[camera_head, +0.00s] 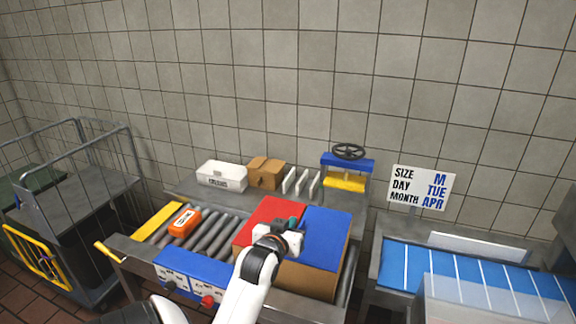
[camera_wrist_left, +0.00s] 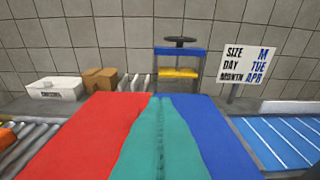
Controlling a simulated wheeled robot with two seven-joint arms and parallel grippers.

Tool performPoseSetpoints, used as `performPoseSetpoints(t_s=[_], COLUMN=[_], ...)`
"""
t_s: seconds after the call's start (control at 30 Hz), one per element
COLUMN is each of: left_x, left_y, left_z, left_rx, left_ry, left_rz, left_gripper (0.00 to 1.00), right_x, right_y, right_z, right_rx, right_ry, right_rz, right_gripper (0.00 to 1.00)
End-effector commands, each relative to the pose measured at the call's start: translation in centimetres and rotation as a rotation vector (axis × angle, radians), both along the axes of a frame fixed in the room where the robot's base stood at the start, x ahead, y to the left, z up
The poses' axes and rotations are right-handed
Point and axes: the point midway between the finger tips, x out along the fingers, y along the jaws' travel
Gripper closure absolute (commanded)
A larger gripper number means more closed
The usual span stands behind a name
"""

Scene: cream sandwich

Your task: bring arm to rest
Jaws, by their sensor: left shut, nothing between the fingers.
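My left gripper (camera_head: 292,223) is at the middle of the head view, over a brown box with a red panel (camera_head: 272,212) and a blue panel (camera_head: 325,232) on top. Its teal fingers are closed together with nothing between them. The fingers also fill the middle of the left wrist view (camera_wrist_left: 160,125), with the red panel (camera_wrist_left: 85,135) to their left and the blue panel (camera_wrist_left: 210,135) to their right. I cannot tell whether the fingertips touch the box. My right gripper is not in view.
The box sits on a roller conveyor (camera_head: 208,236) with an orange item (camera_head: 184,222) to its left. Behind stand a white bin (camera_head: 222,175), a small cardboard box (camera_head: 266,172) and a blue-yellow press (camera_head: 347,166). A sign (camera_head: 423,188) and blue belt (camera_head: 470,270) are right; a cart (camera_head: 75,180) is left.

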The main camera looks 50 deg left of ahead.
Motion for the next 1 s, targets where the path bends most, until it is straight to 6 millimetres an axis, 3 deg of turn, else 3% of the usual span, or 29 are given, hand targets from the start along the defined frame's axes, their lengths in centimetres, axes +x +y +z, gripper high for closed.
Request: performPoseSetpoints(t_s=[0.17, 0.43, 0.53, 0.67, 0.8, 1.0], left_x=[-1.1, -1.3, -1.3, -2.1, -5.6, -11.3], left_y=[-0.7, -0.9, -2.4, -7.8, -15.4, -22.4], left_z=[0.3, 0.3, -0.8, -4.6, -9.5, -13.3], left_rx=[0.0, -0.001, -0.008, -0.034, -0.071, -0.105], left_ry=[0.0, 0.005, 0.057, 0.24, 0.504, 0.769], left_rz=[0.0, -0.003, -0.037, -0.156, -0.322, -0.485], left_gripper=[1.0, 1.0, 1.0, 1.0, 1.0, 1.0], right_x=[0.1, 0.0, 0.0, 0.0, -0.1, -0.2], right_y=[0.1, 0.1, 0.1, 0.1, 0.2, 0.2], right_z=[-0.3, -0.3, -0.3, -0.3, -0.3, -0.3], right_rx=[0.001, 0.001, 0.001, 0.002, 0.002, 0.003], right_ry=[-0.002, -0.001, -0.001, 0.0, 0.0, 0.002], right_rz=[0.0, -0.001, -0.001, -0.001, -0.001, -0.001], right_gripper=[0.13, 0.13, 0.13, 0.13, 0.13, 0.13])
